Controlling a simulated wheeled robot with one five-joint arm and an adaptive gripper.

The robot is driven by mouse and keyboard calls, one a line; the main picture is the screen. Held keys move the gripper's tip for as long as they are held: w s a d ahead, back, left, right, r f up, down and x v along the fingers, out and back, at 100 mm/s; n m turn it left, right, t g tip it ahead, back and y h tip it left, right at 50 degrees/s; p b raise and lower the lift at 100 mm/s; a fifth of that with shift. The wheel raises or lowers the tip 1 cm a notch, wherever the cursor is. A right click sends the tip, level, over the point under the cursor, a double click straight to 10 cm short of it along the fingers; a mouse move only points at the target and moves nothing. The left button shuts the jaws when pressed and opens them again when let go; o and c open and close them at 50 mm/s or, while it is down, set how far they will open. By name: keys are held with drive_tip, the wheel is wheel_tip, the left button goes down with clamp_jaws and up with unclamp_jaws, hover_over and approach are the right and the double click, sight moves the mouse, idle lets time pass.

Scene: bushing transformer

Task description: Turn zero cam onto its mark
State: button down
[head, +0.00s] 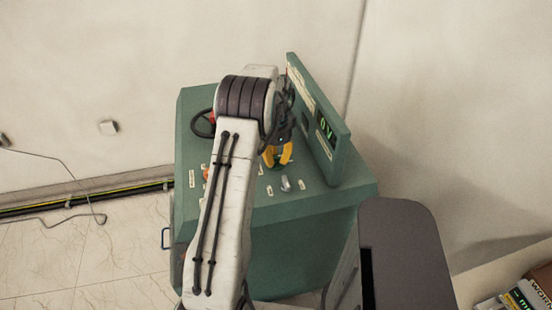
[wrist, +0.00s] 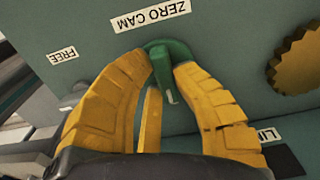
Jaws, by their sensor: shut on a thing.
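In the wrist view, the zero cam (wrist: 172,62) is a green knob with a narrow arm and a pale tip pointing down the picture. It sits beside the ZERO CAM label (wrist: 150,15). My gripper (wrist: 160,66) has its yellow fingers shut on the zero cam, one on each side. A thin yellow strip (wrist: 151,118) shows between the fingers; I cannot tell whether it is the mark. In the head view my gripper (head: 277,156) is over the console top, and the zero cam is hidden there.
The green console (head: 300,240) carries a raised panel with a display (head: 326,128) reading 0V. A dark handwheel (head: 202,123) is on its left and a small grey lever (head: 286,184) in front. A yellow toothed knob (wrist: 297,65) is right of the fingers. FREE label (wrist: 62,55) is left.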

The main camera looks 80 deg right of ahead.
sight(276, 158)
drive_tip(key=shift+f, duration=0.1)
drive_tip(key=c, duration=1)
unclamp_jaws()
wheel_tip(276, 158, up, 12)
drive_tip(key=shift+r, duration=0.1)
idle(0.7)
